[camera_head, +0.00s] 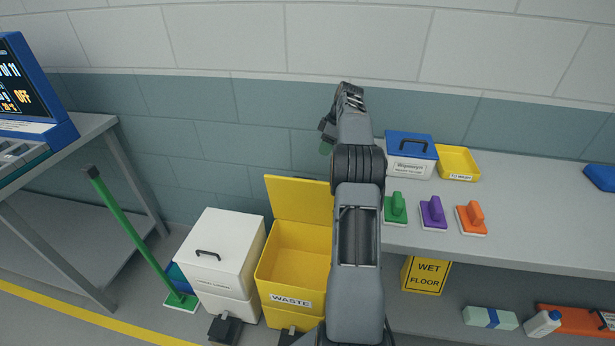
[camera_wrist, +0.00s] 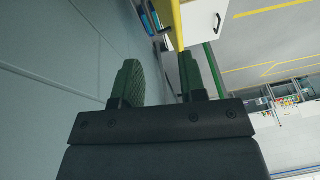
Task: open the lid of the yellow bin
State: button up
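The yellow bin (camera_head: 285,280), labelled WASTE, stands on the floor against the wall. Its lid (camera_head: 298,198) is raised and stands upright at the back, and the box below looks open. My arm hides the bin's right side. My gripper (camera_head: 327,138) is up near the wall, above and to the right of the lid. In the wrist view my gripper (camera_wrist: 160,80) has its two fingers apart with nothing between them. A thin yellow edge (camera_wrist: 177,25), apparently the lid, shows beyond the fingertips.
A white lidded bin (camera_head: 222,255) stands left of the yellow one, with a green-handled broom (camera_head: 135,235) beside it. On the right, a grey shelf (camera_head: 520,235) holds coloured brushes, a blue-lidded box (camera_head: 411,155) and a yellow tray (camera_head: 457,163). A table with a screen is at left.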

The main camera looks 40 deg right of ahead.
jog(key=shift+n+t, duration=0.3)
jog(key=shift+t, duration=0.3)
jog(key=x, duration=1)
jog(key=w+x, duration=0.1)
jog(key=x, duration=0.4)
jog(key=shift+w+d+f, duration=0.1)
jog(key=shift+d+f, duration=0.05)
grip_shut()
